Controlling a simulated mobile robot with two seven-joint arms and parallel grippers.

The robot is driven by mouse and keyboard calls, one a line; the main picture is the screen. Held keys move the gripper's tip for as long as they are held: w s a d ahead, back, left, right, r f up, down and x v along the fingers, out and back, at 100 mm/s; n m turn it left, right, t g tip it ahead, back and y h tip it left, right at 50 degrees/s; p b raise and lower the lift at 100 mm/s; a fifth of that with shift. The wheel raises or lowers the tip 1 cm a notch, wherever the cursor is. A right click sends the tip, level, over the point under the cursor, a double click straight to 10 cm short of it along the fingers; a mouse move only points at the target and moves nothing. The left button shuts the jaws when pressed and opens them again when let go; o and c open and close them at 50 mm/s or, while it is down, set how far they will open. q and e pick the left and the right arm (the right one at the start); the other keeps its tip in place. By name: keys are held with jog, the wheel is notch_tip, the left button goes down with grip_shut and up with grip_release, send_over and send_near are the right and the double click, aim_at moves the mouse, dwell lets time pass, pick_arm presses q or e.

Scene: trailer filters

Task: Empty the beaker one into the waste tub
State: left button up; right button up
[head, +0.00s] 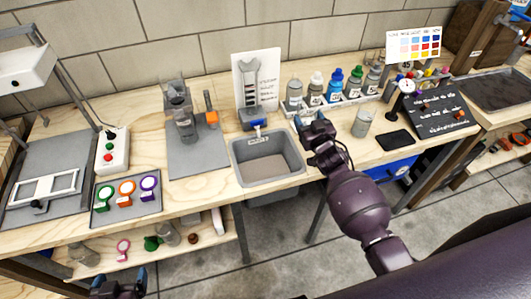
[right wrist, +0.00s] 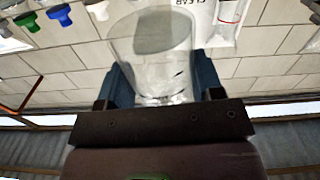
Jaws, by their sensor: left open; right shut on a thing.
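The waste tub (head: 240,172) is a grey rectangular basin set into the bench in the middle of the head view; its floor looks bare. My right gripper (head: 305,118) is above the bench by the tub's right back corner. In the right wrist view my right gripper (right wrist: 160,95) is shut on a clear glass beaker (right wrist: 182,72). A grey rounded patch shows through the glass; I cannot tell whether it is contents. The beaker's tilt is unclear. My left gripper (head: 118,284) is open and empty, low at the bottom left, in front of the bench.
A rack of bottles (head: 333,90) stands behind and right of the tub. A grey lidded can (head: 362,123) and a black slab (head: 394,140) lie to the right. A clear vessel (head: 186,130) stands on a grey mat (head: 208,160) to the left.

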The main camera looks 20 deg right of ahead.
aim_at(314, 112)
jog(key=shift+f+m, duration=0.1)
jog(key=shift+m, duration=0.2)
notch_tip(314, 112, up, 3)
jog(key=p, duration=0.3)
jog(key=shift+r+p, duration=0.45)
jog(key=shift+r, duration=0.55)
